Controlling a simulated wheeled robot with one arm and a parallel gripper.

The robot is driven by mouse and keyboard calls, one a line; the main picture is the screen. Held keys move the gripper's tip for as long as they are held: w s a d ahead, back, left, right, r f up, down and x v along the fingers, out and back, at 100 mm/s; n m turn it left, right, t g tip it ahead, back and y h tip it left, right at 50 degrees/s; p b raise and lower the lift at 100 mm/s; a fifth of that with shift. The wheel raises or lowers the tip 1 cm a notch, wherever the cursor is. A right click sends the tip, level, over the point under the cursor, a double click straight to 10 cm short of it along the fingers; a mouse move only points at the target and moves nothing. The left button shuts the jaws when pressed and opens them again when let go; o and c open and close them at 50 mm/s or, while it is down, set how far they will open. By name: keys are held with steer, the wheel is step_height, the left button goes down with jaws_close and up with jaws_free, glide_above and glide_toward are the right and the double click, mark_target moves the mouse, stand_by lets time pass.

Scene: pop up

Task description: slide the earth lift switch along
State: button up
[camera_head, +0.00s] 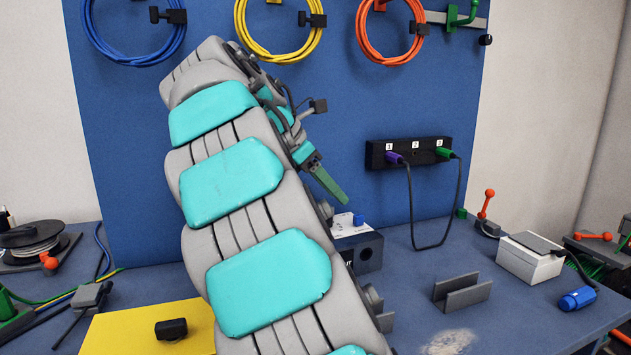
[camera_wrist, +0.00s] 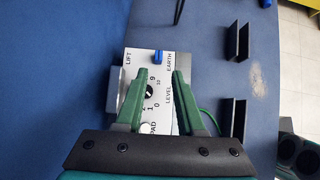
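The earth lift switch (camera_wrist: 158,57) is a small blue knob on the white top of a control box, between the words LIFT and EARTH. In the head view the blue knob (camera_head: 358,220) stands on the box (camera_head: 368,254), which is partly hidden by my arm. My gripper (camera_wrist: 160,70) has two green fingers, spread apart with nothing between them. Its tips appear just short of the switch in the wrist view, over the box top with its black dial (camera_wrist: 149,92). In the head view my gripper (camera_head: 330,186) is above the box; I cannot tell the exact height gap.
A grey U-shaped holder (camera_head: 462,299) stands on the blue table right of the box. A black socket strip (camera_head: 408,152) with plugged cables is on the back panel. A white box (camera_head: 529,259) and a blue cylinder (camera_head: 577,299) lie farther right. A yellow mat (camera_head: 130,335) is at left.

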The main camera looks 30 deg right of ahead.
mark_target(356, 216)
steer(key=shift+w, duration=0.2)
steer(key=shift+x, duration=1.1)
steer(key=x, duration=0.6)
steer(key=shift+s+f+b, duration=0.1)
steer(key=shift+b, duration=0.25)
steer(key=shift+a, duration=0.1)
jaws_close()
